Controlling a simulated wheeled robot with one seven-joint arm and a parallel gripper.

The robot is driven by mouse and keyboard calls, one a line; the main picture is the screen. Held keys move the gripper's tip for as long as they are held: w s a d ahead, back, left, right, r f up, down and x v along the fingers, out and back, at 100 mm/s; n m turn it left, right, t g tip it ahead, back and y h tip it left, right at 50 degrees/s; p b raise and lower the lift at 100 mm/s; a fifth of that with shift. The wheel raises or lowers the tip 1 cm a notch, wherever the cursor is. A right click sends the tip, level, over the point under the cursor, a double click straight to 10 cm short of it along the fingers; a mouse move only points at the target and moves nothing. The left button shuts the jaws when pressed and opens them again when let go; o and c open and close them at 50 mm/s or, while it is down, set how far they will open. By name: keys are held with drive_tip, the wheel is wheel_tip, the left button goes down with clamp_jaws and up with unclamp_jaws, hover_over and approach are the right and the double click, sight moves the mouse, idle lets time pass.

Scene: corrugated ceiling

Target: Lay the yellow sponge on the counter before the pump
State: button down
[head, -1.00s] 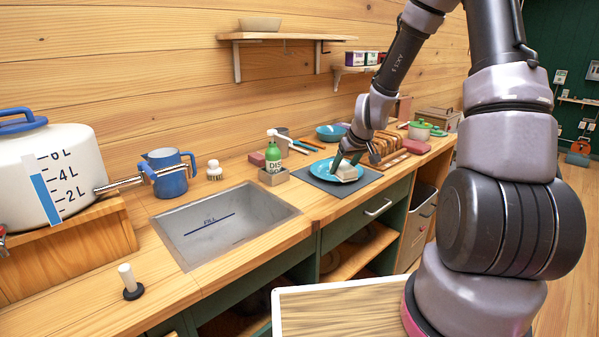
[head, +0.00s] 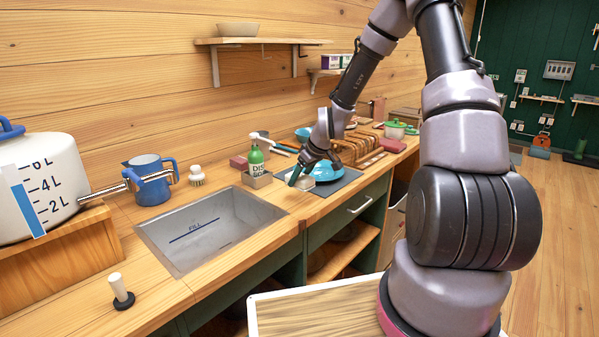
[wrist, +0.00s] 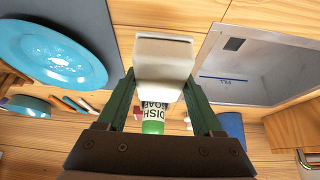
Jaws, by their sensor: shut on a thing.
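My gripper (wrist: 161,80) is shut on a pale, off-white block (wrist: 163,58), the only sponge-like thing near it; no yellow shows on it. In the head view the block (head: 303,183) is partly hidden by my fingers, in front of the plate's left side. Its height above the counter is hard to tell. In the wrist view the bottle (wrist: 154,112) shows beyond the block, between my fingers.
The metal sink (head: 210,232) lies left of my gripper. A blue plate (head: 326,173) on a dark mat (head: 340,184) lies to its right. A reddish block (head: 238,162), white brush (head: 197,175) and blue jug (head: 150,182) stand along the back. Bare counter (head: 286,200) separates sink and mat.

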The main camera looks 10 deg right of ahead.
drive_tip(key=shift+f, duration=2.85)
unclamp_jaws()
drive_tip(key=shift+r, duration=0.1)
drive_tip(key=v, duration=1)
drive_tip(key=shift+s+d+r, duration=0.1)
drive_tip(key=shift+s+r, duration=0.1)
drive_tip(key=shift+r, duration=0.05)
drive_tip(key=shift+r, duration=0.1)
wheel_tip(320, 180, up, 6)
drive_tip(key=shift+f, duration=0.1)
